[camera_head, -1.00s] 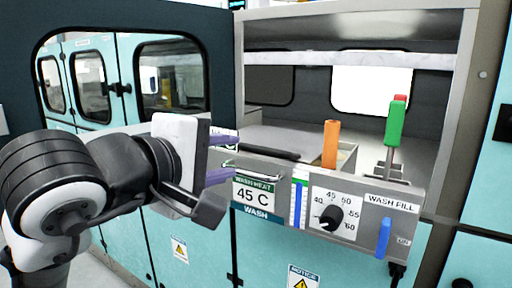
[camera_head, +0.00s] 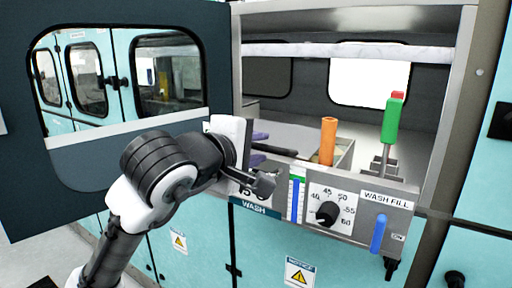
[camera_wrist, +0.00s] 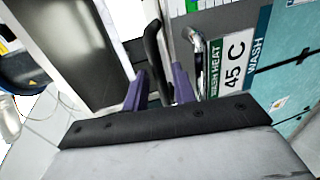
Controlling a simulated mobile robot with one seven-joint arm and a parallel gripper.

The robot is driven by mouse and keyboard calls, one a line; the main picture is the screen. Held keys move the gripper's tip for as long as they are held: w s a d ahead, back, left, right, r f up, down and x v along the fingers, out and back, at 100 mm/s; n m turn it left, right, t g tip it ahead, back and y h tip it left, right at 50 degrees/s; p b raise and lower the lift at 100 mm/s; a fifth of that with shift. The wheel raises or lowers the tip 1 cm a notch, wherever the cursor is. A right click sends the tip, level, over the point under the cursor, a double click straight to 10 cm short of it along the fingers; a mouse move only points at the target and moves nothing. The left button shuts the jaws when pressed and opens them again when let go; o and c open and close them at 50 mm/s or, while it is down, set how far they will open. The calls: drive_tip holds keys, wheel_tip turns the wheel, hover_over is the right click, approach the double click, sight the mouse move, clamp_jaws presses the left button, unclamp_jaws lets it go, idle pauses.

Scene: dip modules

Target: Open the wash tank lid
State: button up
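The wash tank (camera_head: 255,209) is a grey steel box with a WASH label on its front. A black handle bar (camera_head: 275,150) lies across its top at the left; I take it to be the lid's handle. It also shows in the wrist view (camera_wrist: 153,45). My gripper (camera_wrist: 160,72) has two purple fingers standing apart, with the bar running up between or just beyond them; contact cannot be told. In the head view my wrist partly hides the bar's left end and the temperature label. The lid appears down.
An orange handle (camera_head: 328,140) and a green lever (camera_head: 392,120) stand up right of the bar. A dial (camera_head: 328,213) and blue lever (camera_head: 379,233) are on the front. A silver front handle (camera_wrist: 194,42) is close to my right finger. A dark windowed door (camera_head: 100,155) stands open at left.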

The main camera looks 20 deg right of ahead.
clamp_jaws()
